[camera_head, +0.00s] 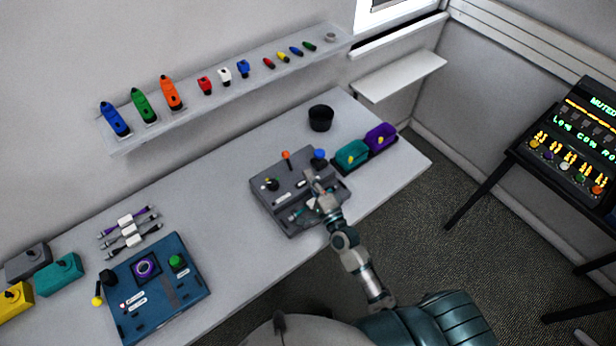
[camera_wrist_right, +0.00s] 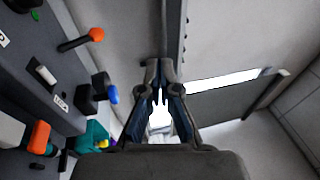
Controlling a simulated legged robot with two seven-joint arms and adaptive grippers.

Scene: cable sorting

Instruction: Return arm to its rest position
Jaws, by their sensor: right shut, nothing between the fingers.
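My right arm reaches in from the lower right in the head view. My right gripper (camera_head: 314,184) is over the grey control box (camera_head: 270,203) on the table. In the right wrist view the fingers of my right gripper (camera_wrist_right: 162,98) are shut with nothing between them. The grey box also shows at the left of that view (camera_wrist_right: 40,75), with an orange-knobbed lever (camera_wrist_right: 95,35) and a blue knob (camera_wrist_right: 112,94). The gripper hides part of the box in the head view. My left gripper is not in view.
A blue control box (camera_head: 190,290) sits at the front left of the table, with several cables (camera_head: 128,235) behind it. A teal box (camera_head: 351,154), a purple box (camera_head: 381,136) and a black cup (camera_head: 320,118) stand right of centre. A wall shelf (camera_head: 190,103) holds coloured connectors.

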